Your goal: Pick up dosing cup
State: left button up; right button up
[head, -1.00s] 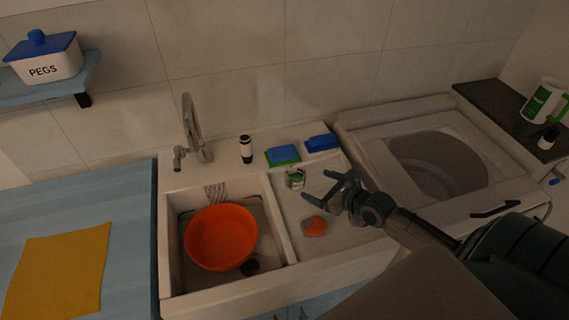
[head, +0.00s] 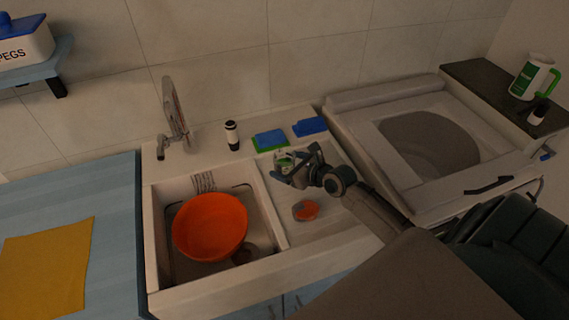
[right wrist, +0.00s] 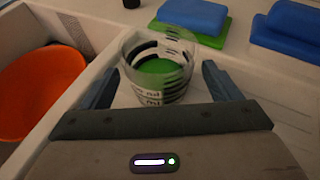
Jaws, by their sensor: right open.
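The dosing cup (right wrist: 158,72) is clear with dark printed markings and a green patch inside. It stands upright on the sink's drainboard. In the head view the cup (head: 284,159) is partly covered by my right gripper (head: 292,166). In the right wrist view my right gripper (right wrist: 158,90) is open, with one finger on each side of the cup's near part. I cannot tell whether either finger touches it. My left gripper is not in view.
Sponges, one blue and green (head: 270,140) and one blue (head: 310,126), lie behind the cup. An orange bowl (head: 211,226) sits in the sink basin. A small orange-red object (head: 306,210) lies in front of the cup on the drainboard.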

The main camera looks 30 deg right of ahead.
jog(key=shift+x, duration=0.95)
jog(key=shift+s, duration=0.1)
jog(key=shift+c, duration=0.4)
jog(key=c, duration=1.1)
jog(key=shift+r, duration=0.2)
